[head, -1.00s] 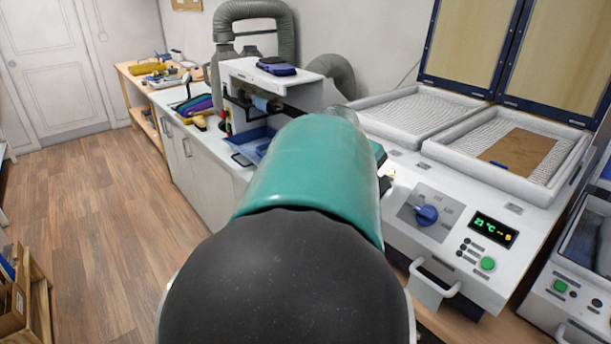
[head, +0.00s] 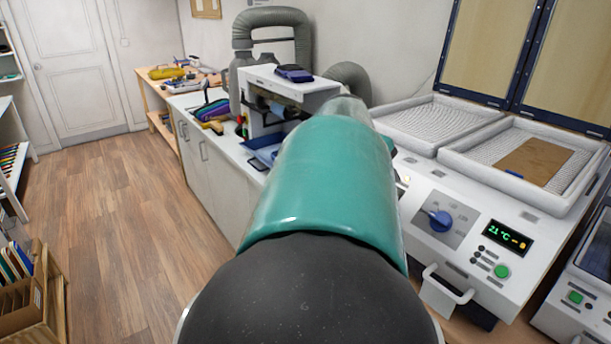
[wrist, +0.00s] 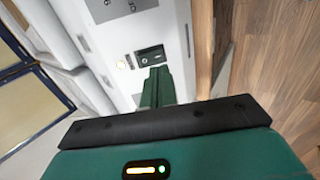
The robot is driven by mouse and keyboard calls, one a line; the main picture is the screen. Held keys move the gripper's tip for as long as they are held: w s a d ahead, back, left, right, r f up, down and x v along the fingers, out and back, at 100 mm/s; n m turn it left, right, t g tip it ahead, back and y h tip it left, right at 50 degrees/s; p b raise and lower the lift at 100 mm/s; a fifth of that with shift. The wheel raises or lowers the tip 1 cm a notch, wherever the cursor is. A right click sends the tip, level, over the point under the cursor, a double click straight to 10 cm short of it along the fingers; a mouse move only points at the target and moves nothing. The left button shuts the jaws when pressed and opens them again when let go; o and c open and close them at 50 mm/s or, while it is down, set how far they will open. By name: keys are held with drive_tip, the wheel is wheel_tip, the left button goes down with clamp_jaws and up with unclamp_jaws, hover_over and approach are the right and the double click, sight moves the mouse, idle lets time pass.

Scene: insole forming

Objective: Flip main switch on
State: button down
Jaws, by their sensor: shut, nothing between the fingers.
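A small black switch (wrist: 151,56) sits on the white front panel of the machine in the wrist view. A small lit lamp (wrist: 122,64) is beside it. My gripper (wrist: 158,73) has its green fingers together and empty, with their tips just below the switch in the picture. I cannot tell whether they touch it, nor which way the switch is set. In the head view the white forming machine (head: 470,190) stands at the right, and my own arm hides the switch and my gripper.
The machine's front bears a blue knob (head: 440,221), a lit display (head: 507,237), a green button (head: 501,271) and a protruding handle (head: 447,284). Another machine (head: 575,310) stands at the right edge. A wooden rack (head: 50,310) stands at the lower left. The floor between is clear.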

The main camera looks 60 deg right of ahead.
drive_tip(key=a+f+v, duration=0.1)
drive_tip(key=v, duration=0.9)
drive_tip(key=shift+w+a, duration=0.4)
drive_tip(key=shift+a, duration=0.1)
drive_tip(key=shift+f, duration=0.15)
drive_tip(key=w+a+r+n+t+h, duration=0.1)
drive_tip(key=w+a+n+t, duration=0.2)
drive_tip(key=w, duration=0.7)
drive_tip(key=w+a+r+n+t, duration=0.1)
drive_tip(key=w+a+t, duration=0.3)
drive_tip(key=w, duration=0.7)
drive_tip(key=w+a+r+n+t+y, duration=0.1)
drive_tip(key=w+a+n+t, duration=0.1)
drive_tip(key=w+a, duration=0.45)
drive_tip(key=w+a+r+n+t+y, duration=0.15)
drive_tip(key=w+a, duration=0.25)
drive_tip(key=a, duration=0.5)
drive_tip(key=s+a+f+m+g+y, duration=0.2)
drive_tip(key=s+a+f+y, duration=0.3)
drive_tip(key=s+a+f, duration=1.1)
wheel_tip(320, 180, down, 4)
drive_tip(key=shift+s+a+r+m, duration=0.25)
drive_tip(key=shift+s+m, duration=0.2)
drive_tip(key=shift+s, duration=0.45)
